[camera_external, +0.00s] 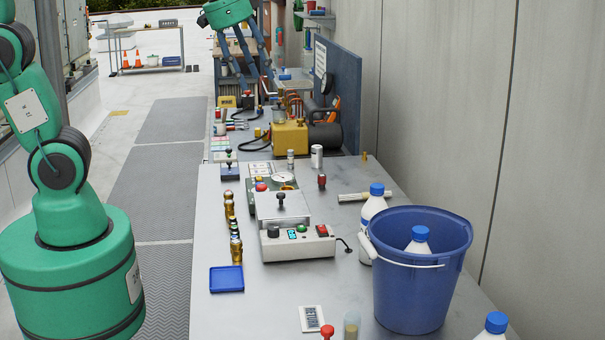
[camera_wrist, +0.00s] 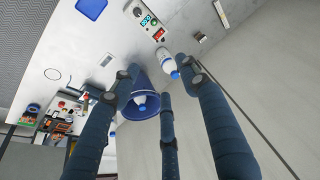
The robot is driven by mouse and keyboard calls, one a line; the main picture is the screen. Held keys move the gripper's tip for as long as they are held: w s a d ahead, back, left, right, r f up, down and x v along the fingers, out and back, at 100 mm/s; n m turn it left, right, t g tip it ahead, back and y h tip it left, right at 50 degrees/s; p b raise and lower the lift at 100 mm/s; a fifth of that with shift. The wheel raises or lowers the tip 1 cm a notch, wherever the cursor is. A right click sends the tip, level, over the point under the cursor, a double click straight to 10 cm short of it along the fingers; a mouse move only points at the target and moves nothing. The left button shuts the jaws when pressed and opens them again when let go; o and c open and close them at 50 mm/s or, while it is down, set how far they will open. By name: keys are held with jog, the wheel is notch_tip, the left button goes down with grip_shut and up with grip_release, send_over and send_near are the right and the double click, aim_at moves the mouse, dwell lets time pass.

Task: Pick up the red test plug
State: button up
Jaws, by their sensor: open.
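Two small red-topped pieces stand on the grey bench (camera_external: 220,315): one red-headed piece (camera_external: 322,181) behind the white control box, and another red-topped piece (camera_external: 327,331) at the bottom edge of the outside view, partly cut off. I cannot tell for sure which is the red test plug. My gripper (camera_external: 254,84) shows high in the outside view, its dark fingers spread and empty, apart from both pieces. In the wrist view my gripper (camera_wrist: 160,78) is open with nothing between its fingers. I cannot make out the plug there.
A blue bucket (camera_external: 416,290) holding a white bottle (camera_external: 418,240) stands at the bench's right, with another bottle (camera_external: 374,203) behind it. The control box (camera_external: 297,243), brass fittings (camera_external: 236,250) and a blue tray (camera_external: 226,279) are left of it. A wall (camera_external: 450,110) borders the right.

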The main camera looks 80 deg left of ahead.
jog(key=w+a+f+g+p, duration=0.1)
jog(key=w+a+f+p, duration=0.1)
jog(key=w+a, duration=0.9)
jog(key=g+p, duration=0.3)
jog(key=p, duration=0.2)
send_over(322, 175)
notch_tip(322, 175, down, 30)
jog(key=shift+s+d+r+h, duration=0.1)
jog(key=shift+s+d+h, duration=0.1)
jog(key=shift+h, duration=0.1)
jog(key=shift+f, duration=4.3)
jog(key=shift+w+f, duration=0.1)
jog(key=shift+f, duration=2.5)
